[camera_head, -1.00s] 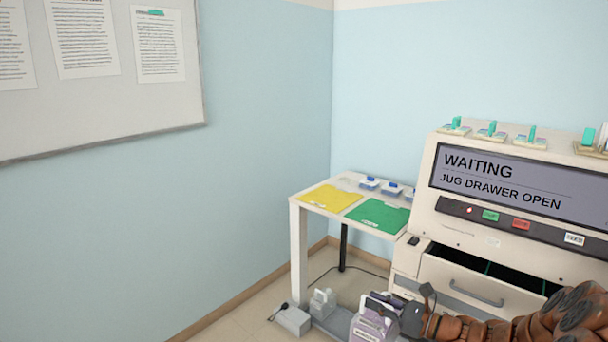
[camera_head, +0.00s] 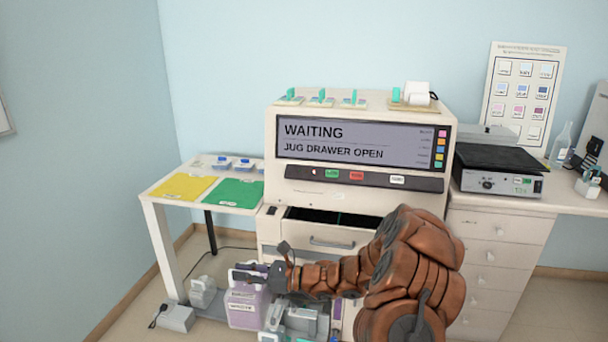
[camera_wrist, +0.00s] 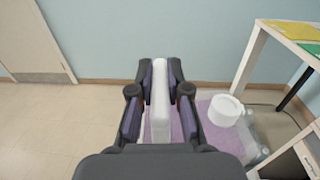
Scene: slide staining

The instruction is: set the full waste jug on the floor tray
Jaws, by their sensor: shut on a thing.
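The waste jug (camera_head: 244,308) is a translucent jug with purple contents and a label. In the head view it hangs low, left of the machine's front. My gripper (camera_head: 277,275) is at its top. In the wrist view my gripper (camera_wrist: 160,85) is shut on the jug's pale handle (camera_wrist: 160,105), with purple showing below it and a white cap (camera_wrist: 225,110) to the right. The grey floor tray (camera_head: 212,313) shows partly behind the jug. I cannot tell whether the jug's base touches anything.
A small whitish jug (camera_head: 202,291) and a grey box (camera_head: 175,317) stand by the table leg. The machine (camera_head: 365,190) reads "JUG DRAWER OPEN"; its drawer (camera_head: 325,240) is pulled out. A side table (camera_head: 158,192) stands left. Bare floor (camera_wrist: 60,130) lies left in the wrist view.

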